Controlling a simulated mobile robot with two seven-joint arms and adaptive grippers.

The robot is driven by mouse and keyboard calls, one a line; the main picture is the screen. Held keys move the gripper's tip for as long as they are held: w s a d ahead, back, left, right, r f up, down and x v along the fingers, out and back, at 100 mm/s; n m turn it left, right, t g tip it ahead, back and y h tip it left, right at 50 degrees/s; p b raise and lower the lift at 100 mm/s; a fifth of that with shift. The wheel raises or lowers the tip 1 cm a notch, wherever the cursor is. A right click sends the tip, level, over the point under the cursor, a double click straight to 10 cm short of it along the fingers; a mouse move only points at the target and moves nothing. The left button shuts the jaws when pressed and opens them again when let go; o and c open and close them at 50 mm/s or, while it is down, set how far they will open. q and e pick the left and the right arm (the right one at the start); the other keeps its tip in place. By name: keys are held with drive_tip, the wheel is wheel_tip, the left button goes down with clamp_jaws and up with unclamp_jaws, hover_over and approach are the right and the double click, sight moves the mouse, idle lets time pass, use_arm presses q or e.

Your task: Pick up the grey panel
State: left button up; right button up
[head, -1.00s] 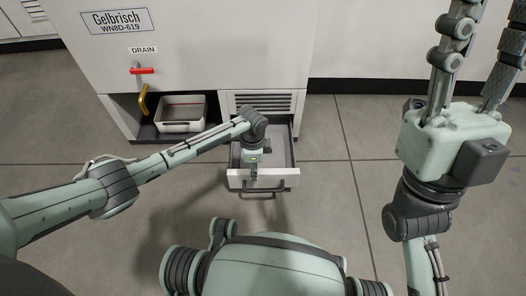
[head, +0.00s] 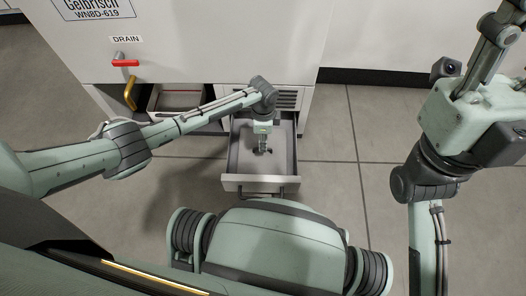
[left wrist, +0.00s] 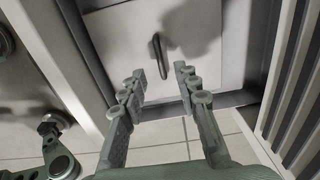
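A light grey panel (left wrist: 202,58) with a dark upright handle (left wrist: 158,55) shows ahead of my left fingers in the left wrist view. It appears to lie on the bottom of the open drawer (head: 232,155); in the head view the handle is partly hidden by my left gripper (head: 263,149). In the left wrist view my left gripper (left wrist: 160,84) is open and empty, with its two fingers on either side of the line to the handle and short of it. My right gripper (head: 500,62) is empty and raised at the far right, its fingers spread and their tips out of view.
The drawer front with its dark pull bar (head: 262,190) faces my base. A louvred vent (head: 288,98) is above the drawer. The floor at right is clear.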

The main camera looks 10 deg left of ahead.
sight(250, 161)
use_arm(q)
wheel_tip(250, 161, down, 5)
drive_tip(key=shift+a+r+b, duration=0.1)
drive_tip(key=shift+b, duration=1.05)
clamp_jaws()
